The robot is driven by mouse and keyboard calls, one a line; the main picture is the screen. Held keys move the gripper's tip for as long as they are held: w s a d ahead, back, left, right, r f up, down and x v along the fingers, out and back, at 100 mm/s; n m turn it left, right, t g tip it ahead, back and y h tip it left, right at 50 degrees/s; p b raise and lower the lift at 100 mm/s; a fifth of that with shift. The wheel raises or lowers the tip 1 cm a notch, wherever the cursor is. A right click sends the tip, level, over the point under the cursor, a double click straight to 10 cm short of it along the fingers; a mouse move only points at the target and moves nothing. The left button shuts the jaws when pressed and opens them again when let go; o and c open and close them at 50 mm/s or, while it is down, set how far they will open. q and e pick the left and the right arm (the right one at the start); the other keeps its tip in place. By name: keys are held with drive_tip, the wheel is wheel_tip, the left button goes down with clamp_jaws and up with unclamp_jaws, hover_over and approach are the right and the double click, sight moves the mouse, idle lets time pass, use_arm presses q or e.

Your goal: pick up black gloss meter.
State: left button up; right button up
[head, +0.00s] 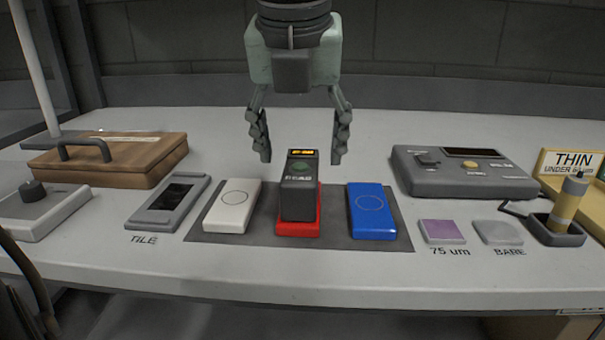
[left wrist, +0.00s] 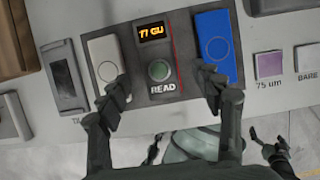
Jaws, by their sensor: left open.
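The black gloss meter (head: 299,186) stands upright on a red block (head: 298,229) on a dark grey mat (head: 336,236), mid-table. It has a lit orange display and a green button. My left gripper (head: 300,150) is open above and just behind the meter in the head view, its fingers apart to either side and pointing down. In the left wrist view the meter (left wrist: 162,48) with its READ label lies between and beyond the open fingers (left wrist: 160,95), not gripped. The right gripper does not show in the head view; whether the part at the lower right of the wrist view is it, I cannot tell.
A white block (head: 232,207) and a blue block (head: 371,209) flank the meter closely. A dark tile holder (head: 168,203) and wooden box (head: 110,160) stand left. A grey instrument (head: 464,172), small panels (head: 442,231) and a tan cylinder in a holder (head: 566,212) stand right.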

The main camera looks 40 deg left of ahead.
sight(301, 163)
use_arm(q)
drive_tip(key=shift+x, duration=1)
drive_tip(key=x, duration=0.4)
drive_tip(key=shift+w+a+f+p, duration=0.2)
drive_tip(key=shift+p, duration=0.1)
drive_tip(key=shift+f, duration=0.1)
drive_tip(key=shift+w, duration=0.1)
drive_tip(key=c, duration=1.4)
clamp_jaws()
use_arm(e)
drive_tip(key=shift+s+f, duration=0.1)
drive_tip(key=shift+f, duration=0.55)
